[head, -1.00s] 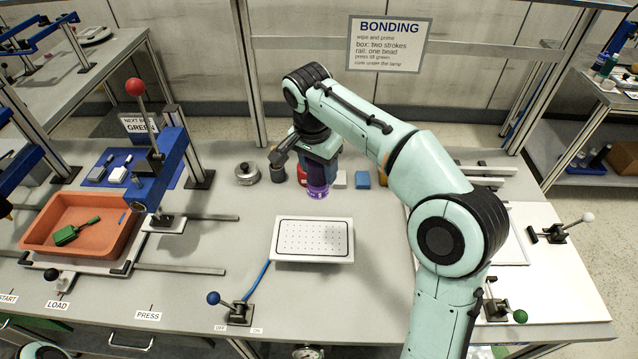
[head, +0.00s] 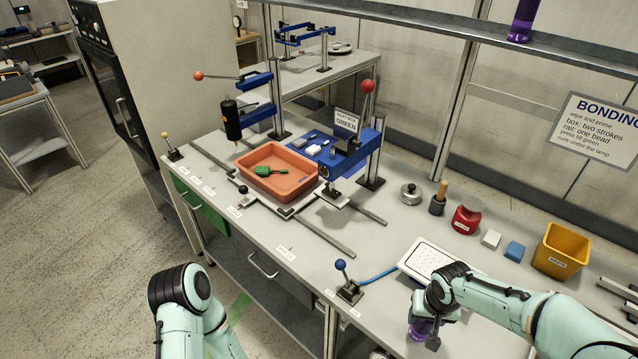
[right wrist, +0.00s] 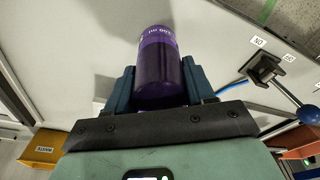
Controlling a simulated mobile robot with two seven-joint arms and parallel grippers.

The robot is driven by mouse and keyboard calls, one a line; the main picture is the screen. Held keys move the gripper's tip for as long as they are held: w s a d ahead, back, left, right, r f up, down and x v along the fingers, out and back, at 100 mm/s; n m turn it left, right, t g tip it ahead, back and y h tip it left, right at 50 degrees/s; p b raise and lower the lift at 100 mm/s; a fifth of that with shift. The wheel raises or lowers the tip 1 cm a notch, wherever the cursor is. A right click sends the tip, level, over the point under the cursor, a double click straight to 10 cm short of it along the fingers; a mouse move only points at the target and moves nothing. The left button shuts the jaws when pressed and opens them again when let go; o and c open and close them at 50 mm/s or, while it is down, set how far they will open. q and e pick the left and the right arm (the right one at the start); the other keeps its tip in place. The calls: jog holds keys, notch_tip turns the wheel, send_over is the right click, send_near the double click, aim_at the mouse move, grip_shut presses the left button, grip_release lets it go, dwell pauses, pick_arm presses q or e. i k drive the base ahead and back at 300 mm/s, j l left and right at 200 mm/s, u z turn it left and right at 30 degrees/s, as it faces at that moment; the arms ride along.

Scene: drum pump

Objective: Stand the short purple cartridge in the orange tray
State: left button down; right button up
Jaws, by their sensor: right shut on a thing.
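The short purple cartridge (right wrist: 160,70) is held between the two blue-grey fingers of my right gripper (right wrist: 158,80) in the right wrist view. In the head view, the cartridge (head: 420,329) shows partly under my right gripper (head: 428,318), near the front of the bench, right of the blue-knobbed lever. The orange tray (head: 296,184) sits further left on the bench, beside the blue press. A green tool (head: 263,171) lies inside it, and part of its floor is bare. My left arm shows at the bottom, but its gripper is outside the picture.
The blue press (head: 350,160) with a red-knobbed lever stands right beside the tray. Another purple cylinder (head: 522,20) stands on the upper shelf. A yellow bin (head: 560,250) stands right.

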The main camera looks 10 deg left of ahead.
aim_at(286, 189)
jog(key=j, duration=0.75)
jog(key=i+j, duration=0.1)
jog(key=j, duration=0.8)
jog(key=i+j, duration=0.3)
jog(key=j, duration=0.15)
jog(key=i+j, duration=0.3)
jog(key=j, duration=0.15)
